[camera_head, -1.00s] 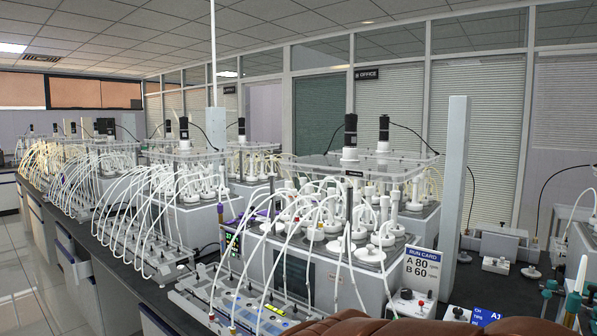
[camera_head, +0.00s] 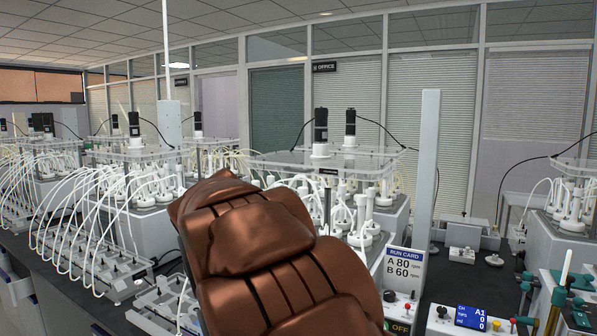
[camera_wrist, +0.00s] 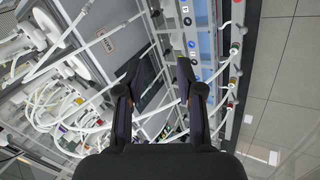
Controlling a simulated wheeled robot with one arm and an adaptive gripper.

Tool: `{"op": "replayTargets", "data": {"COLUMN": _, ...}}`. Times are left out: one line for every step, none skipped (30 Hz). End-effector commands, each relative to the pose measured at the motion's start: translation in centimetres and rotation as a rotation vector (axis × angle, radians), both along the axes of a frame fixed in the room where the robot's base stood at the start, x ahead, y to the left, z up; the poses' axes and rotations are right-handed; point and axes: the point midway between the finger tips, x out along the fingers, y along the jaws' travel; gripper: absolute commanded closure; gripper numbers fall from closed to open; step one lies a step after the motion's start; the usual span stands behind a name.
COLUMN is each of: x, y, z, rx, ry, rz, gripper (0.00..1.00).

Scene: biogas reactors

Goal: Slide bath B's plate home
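A bath (camera_head: 385,215) with a clear plate (camera_head: 325,163) on top stands right of centre in the head view. Two black-topped motors (camera_head: 321,130) rise above the plate. No letter shows on the bath, so I cannot tell whether it is bath B. My copper-brown arm covers much of its front. My gripper (camera_wrist: 160,72) shows only in the wrist view. Its two dark fingers are apart with nothing seen between them. It hangs near white tubes and a strip with coloured fittings (camera_wrist: 190,50); contact cannot be told.
A run card (camera_head: 405,262) reads A 80, B 60 rpm. A control box (camera_head: 455,318) with a display and knobs stands at front right. A tall pale column (camera_head: 428,160) rises beside the bath. More tubed baths (camera_head: 140,185) line the bench to the left. Floor shows beside the bench (camera_wrist: 280,90).

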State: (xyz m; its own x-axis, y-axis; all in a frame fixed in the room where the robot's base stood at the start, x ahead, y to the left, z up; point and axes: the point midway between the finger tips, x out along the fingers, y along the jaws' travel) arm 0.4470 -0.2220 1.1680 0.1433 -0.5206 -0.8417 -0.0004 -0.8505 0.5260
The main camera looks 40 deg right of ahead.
Motion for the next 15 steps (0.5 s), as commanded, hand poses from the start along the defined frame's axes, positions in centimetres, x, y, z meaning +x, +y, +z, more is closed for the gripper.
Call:
{"op": "replayTargets", "data": {"x": 1.8, "y": -2.0, "z": 1.4, "rx": -0.050, "ry": -0.009, "rz": 0.005, "gripper": 0.63}}
{"op": "replayTargets", "data": {"x": 2.7, "y": -3.0, "z": 2.2, "rx": -0.081, "ry": -0.015, "rz": 0.010, "gripper": 0.63}}
{"op": "replayTargets", "data": {"x": 4.0, "y": -4.4, "z": 3.3, "rx": -0.122, "ry": -0.020, "rz": 0.019, "gripper": 0.63}}
{"op": "replayTargets", "data": {"x": 4.9, "y": -5.4, "z": 4.1, "rx": -0.151, "ry": -0.024, "rz": 0.025, "gripper": 0.63}}
{"op": "replayTargets", "data": {"x": 5.8, "y": -6.4, "z": 5.0, "rx": -0.181, "ry": -0.029, "rz": 0.030, "gripper": 0.63}}
{"op": "replayTargets", "data": {"x": 6.9, "y": -7.6, "z": 6.1, "rx": -0.223, "ry": -0.032, "rz": 0.039, "gripper": 0.63}}
{"op": "replayTargets", "data": {"x": 7.8, "y": -8.6, "z": 6.8, "rx": -0.252, "ry": -0.032, "rz": 0.045, "gripper": 0.63}}
{"op": "replayTargets", "data": {"x": 8.6, "y": -9.5, "z": 7.8, "rx": -0.283, "ry": -0.036, "rz": 0.051, "gripper": 0.63}}
{"op": "replayTargets", "data": {"x": 9.7, "y": -10.8, "z": 8.8, "rx": -0.324, "ry": -0.038, "rz": 0.060, "gripper": 0.63}}
{"op": "replayTargets", "data": {"x": 10.5, "y": -11.7, "z": 9.5, "rx": -0.353, "ry": -0.038, "rz": 0.066, "gripper": 0.63}}
{"op": "replayTargets", "data": {"x": 11.3, "y": -12.6, "z": 10.4, "rx": -0.383, "ry": -0.041, "rz": 0.072, "gripper": 0.63}}
{"op": "replayTargets", "data": {"x": 12.3, "y": -13.7, "z": 11.4, "rx": -0.422, "ry": -0.042, "rz": 0.081, "gripper": 0.63}}
{"op": "replayTargets", "data": {"x": 13.0, "y": -14.6, "z": 12.2, "rx": -0.452, "ry": -0.042, "rz": 0.087, "gripper": 0.63}}
{"op": "replayTargets", "data": {"x": 13.8, "y": -15.3, "z": 12.9, "rx": -0.481, "ry": -0.044, "rz": 0.095, "gripper": 0.63}}
{"op": "replayTargets", "data": {"x": 14.6, "y": -16.4, "z": 13.9, "rx": -0.520, "ry": -0.043, "rz": 0.102, "gripper": 0.63}}
